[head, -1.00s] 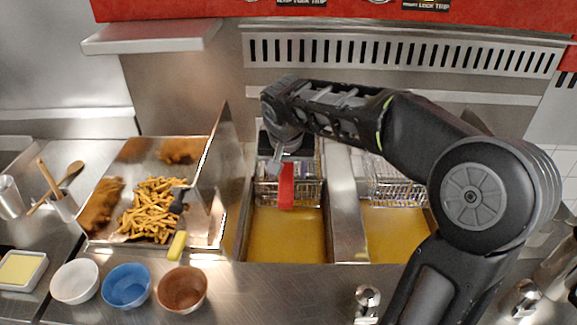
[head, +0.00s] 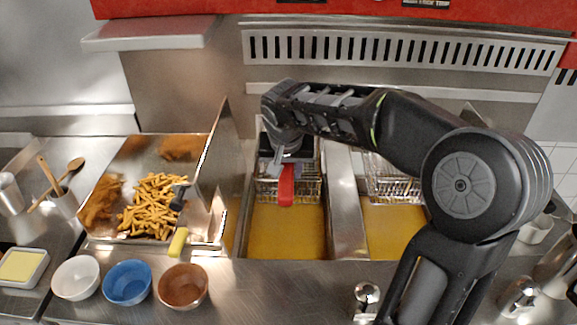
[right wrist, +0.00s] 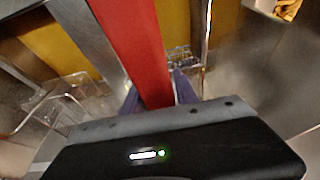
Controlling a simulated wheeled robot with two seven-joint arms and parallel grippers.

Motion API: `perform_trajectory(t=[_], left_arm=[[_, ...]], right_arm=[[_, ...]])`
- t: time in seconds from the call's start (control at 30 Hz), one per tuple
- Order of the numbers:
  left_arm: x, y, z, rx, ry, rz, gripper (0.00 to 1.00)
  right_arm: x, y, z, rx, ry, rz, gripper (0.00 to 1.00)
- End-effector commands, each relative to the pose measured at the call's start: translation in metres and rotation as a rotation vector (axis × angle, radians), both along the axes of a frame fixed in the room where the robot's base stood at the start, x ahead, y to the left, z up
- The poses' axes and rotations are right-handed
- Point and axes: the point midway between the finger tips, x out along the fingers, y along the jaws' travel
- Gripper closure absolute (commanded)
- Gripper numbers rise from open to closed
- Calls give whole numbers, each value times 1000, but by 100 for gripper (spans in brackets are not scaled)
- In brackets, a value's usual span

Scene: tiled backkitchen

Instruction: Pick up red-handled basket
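The red-handled basket (head: 309,188) is a wire fryer basket at the back of the left oil vat. Its red handle (head: 286,187) points toward me. My right gripper (head: 286,170) is above the handle's far part, with one finger on each side. In the right wrist view the red handle (right wrist: 138,50) runs between the two fingers of my right gripper (right wrist: 156,88). A small gap shows at the right finger, so it looks open around the handle. The left finger looks close to the handle; contact is unclear. My left gripper is not in view.
A second wire basket (head: 392,180) sits in the right vat, partly behind my arm. A metal divider (head: 346,215) separates the vats. A fries tray (head: 100,240) with a raised side panel stands left. Bowls (head: 127,283) line the front counter.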

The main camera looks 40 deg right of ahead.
Motion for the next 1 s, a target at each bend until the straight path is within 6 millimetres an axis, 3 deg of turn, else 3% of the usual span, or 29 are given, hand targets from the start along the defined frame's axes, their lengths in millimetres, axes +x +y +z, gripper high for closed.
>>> perform_trajectory(t=[0.4,1.0], left_arm=[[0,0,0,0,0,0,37],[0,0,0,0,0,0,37]], right_arm=[[0,0,0,0,0,0,99],[0,0,0,0,0,0,100]])
